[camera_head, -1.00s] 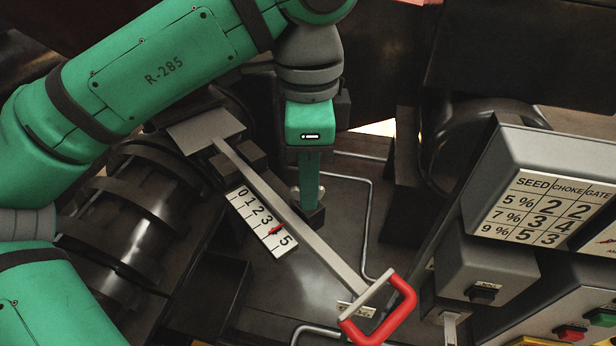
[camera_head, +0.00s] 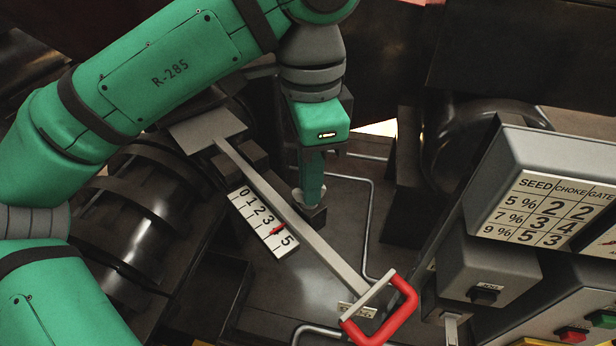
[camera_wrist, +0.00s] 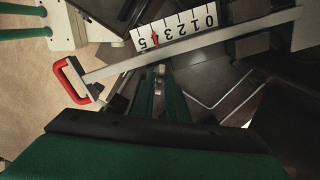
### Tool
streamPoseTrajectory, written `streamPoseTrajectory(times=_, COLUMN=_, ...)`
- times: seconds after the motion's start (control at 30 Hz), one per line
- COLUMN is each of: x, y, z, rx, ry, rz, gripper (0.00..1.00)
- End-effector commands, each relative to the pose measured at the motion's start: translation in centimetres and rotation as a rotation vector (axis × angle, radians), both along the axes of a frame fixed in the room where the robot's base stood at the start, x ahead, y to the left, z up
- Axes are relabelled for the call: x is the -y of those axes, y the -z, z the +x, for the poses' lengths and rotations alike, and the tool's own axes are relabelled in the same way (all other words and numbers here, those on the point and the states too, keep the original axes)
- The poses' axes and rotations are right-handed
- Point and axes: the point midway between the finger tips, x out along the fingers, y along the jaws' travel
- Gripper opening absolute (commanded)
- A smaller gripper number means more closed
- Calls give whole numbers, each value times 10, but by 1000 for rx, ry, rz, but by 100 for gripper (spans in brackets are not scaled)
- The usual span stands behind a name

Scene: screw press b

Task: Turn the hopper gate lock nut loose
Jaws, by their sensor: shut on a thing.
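My gripper (camera_head: 311,188) points down in the head view, with its green fingers shut on the small grey lock nut (camera_head: 297,194) beside the hopper gate's bar. The fingers cover most of the nut. In the wrist view the fingertips (camera_wrist: 158,84) close around the nut, just below the bar. The long flat gate bar (camera_head: 290,215) runs diagonally to a red handle (camera_head: 404,313). A white scale (camera_head: 262,222) numbered 0 to 5 lies along the bar, its red pointer (camera_head: 277,230) between 3 and 5.
A control box (camera_head: 560,160) with a seed, choke and gate table stands at the right. Buttons (camera_head: 571,334) sit below it. A dark ribbed cylinder (camera_head: 150,215) is at the left. Thin pipes (camera_head: 370,220) run right of my gripper. A dark block (camera_head: 315,216) is by the fingertips.

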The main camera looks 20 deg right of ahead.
Motion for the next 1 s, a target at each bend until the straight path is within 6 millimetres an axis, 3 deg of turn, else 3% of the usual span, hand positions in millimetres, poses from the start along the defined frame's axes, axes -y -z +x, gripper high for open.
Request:
streamPoseTrajectory(times=0.5, x=1, y=-1, z=2, rx=3, ry=-345, rz=-7, gripper=0)
streamPoseTrajectory(times=1.0, x=1, y=-1, z=2, rx=4, ry=-426, rz=-7, gripper=0)
